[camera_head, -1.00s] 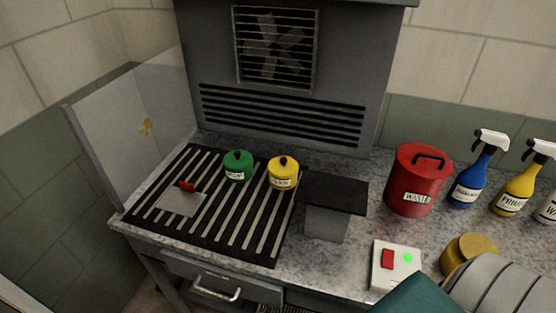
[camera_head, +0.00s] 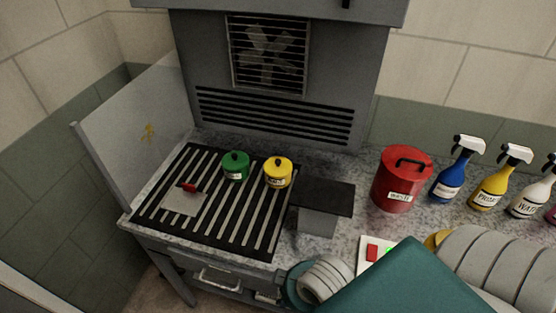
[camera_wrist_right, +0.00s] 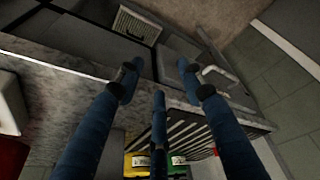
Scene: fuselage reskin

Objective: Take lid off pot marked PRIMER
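Two lidded pots stand upright on the dark slatted grille (camera_head: 228,215). One is green (camera_head: 235,172) with a dark knob (camera_head: 235,155), the other yellow (camera_head: 278,177) with a dark knob (camera_head: 278,161). Both lids are on. Their labels are too small to read surely. In the right wrist view the yellow pot (camera_wrist_right: 137,165) and green pot (camera_wrist_right: 179,166) show at the bottom edge, partly cut off. My right gripper (camera_wrist_right: 160,85) has its blue fingers spread, with nothing between them, apart from the pots. My left gripper is not in view.
A small dark raised stand (camera_head: 325,197) is right of the yellow pot. A scraper with a red handle (camera_head: 188,187) lies on the grille. A red waste bin (camera_head: 403,180) and several spray bottles (camera_head: 455,170) stand right. A clear panel (camera_head: 140,130) borders the left.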

